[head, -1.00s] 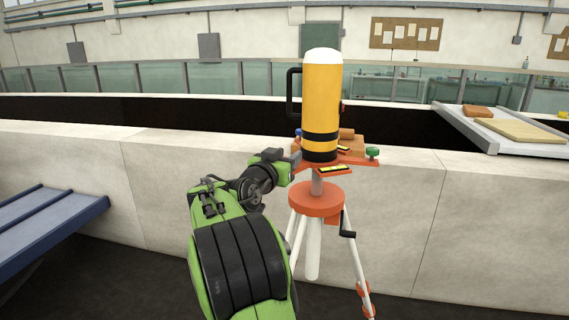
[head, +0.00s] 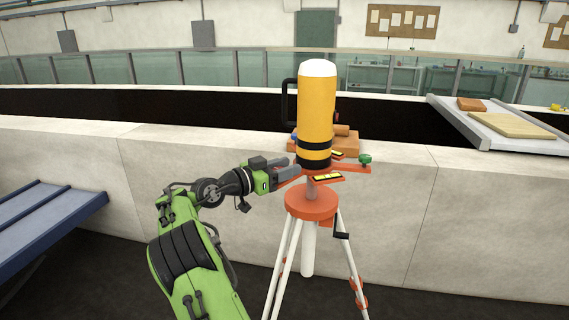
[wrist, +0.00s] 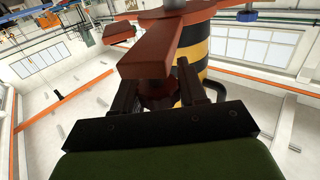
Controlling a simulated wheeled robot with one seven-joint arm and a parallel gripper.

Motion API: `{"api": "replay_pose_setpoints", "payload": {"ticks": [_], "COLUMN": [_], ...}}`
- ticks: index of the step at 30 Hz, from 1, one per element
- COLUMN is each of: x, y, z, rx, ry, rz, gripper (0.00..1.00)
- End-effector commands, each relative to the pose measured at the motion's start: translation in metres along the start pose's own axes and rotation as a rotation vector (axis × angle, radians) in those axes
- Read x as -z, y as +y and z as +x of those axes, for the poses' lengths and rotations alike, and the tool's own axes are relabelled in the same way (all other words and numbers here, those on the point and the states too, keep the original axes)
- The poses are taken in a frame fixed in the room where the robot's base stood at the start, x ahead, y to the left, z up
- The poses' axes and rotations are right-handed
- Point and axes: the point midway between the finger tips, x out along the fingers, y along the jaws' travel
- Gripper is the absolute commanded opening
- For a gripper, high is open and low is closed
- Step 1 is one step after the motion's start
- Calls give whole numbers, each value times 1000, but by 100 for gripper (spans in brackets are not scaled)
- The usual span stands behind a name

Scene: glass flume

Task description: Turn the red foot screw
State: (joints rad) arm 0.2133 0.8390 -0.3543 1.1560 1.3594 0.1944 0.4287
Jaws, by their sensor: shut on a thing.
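A yellow cylindrical instrument (head: 316,105) with black bands and a white top stands upright on a red-orange three-armed base on a tripod (head: 312,203). My gripper (head: 287,171) is at the base's left arm, beside the instrument's foot. In the wrist view, my gripper's two dark fingers (wrist: 163,92) close from both sides on the dark red foot screw (wrist: 158,93), just under the end of a red base arm (wrist: 148,55). The screw is hidden by my gripper in the head view. A green foot screw (head: 365,159) is on the right arm.
Small yellow-and-black level vials (head: 327,178) lie on the base. A pale concrete flume wall (head: 400,205) runs close behind the tripod. A blue bench (head: 50,215) stands at the left. A grey shelf (head: 480,125) with blocks bridges the flume at the right.

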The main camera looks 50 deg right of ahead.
Motion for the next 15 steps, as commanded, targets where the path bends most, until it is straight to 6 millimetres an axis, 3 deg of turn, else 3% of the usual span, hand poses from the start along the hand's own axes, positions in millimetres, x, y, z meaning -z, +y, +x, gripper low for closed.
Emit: {"api": "replay_pose_setpoints", "payload": {"ticks": [10,11,15], "x": [-1,-1,-1], "y": [0,0,0], "z": [0,0,0], "rx": [-2,-2,-2], "ry": [0,0,1], "rz": [-2,-2,-1], "gripper": [11,45,63]}}
